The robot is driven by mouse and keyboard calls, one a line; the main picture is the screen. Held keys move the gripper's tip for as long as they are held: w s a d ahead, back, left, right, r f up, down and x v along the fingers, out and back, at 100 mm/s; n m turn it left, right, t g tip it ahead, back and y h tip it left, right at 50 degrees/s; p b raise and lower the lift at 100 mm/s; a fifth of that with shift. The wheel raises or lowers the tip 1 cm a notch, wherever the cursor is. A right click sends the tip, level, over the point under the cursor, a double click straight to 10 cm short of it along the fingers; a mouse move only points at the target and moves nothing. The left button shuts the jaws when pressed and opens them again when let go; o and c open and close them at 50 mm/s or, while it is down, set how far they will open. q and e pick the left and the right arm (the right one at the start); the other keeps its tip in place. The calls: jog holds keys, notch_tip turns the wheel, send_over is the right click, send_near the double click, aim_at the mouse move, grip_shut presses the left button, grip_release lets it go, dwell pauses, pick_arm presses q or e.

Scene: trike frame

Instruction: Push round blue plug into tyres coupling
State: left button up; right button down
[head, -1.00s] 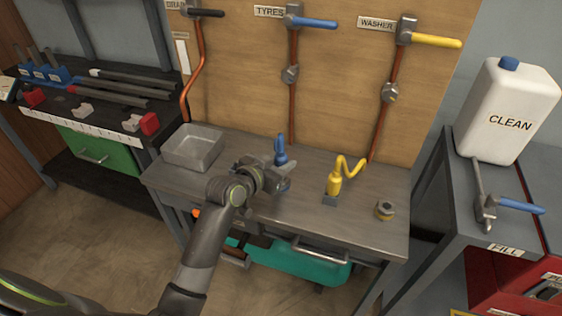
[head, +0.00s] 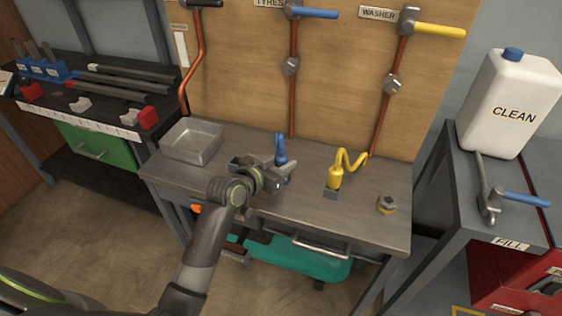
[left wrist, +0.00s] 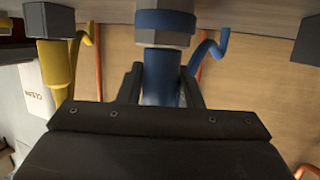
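The round blue plug (head: 281,150) has a hooked tail and stands at the middle of the bench; its lower part is largely hidden by my left gripper (head: 286,172) in the head view. In the left wrist view the blue plug (left wrist: 160,80) fills the space between the two dark fingers (left wrist: 161,85), with no clear gap on either side. Its wide blue collar lies beyond the fingertips, against a grey holder. The tyres coupling (head: 291,66) is a grey fitting on the copper pipe below the blue-handled valve. My right gripper is out of view.
A yellow plug (head: 335,179) stands in a grey holder to the right, with a nut-like part (head: 386,204) beyond it. A metal tray (head: 192,144) sits at the left. The washer coupling (head: 391,84) is on the right pipe. The bench's right front is mostly clear.

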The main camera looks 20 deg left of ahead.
pick_arm(q)
jog(key=o, duration=0.4)
jog(key=shift+o, duration=0.2)
jog(key=v, duration=1.7)
jog(key=shift+s, duration=0.2)
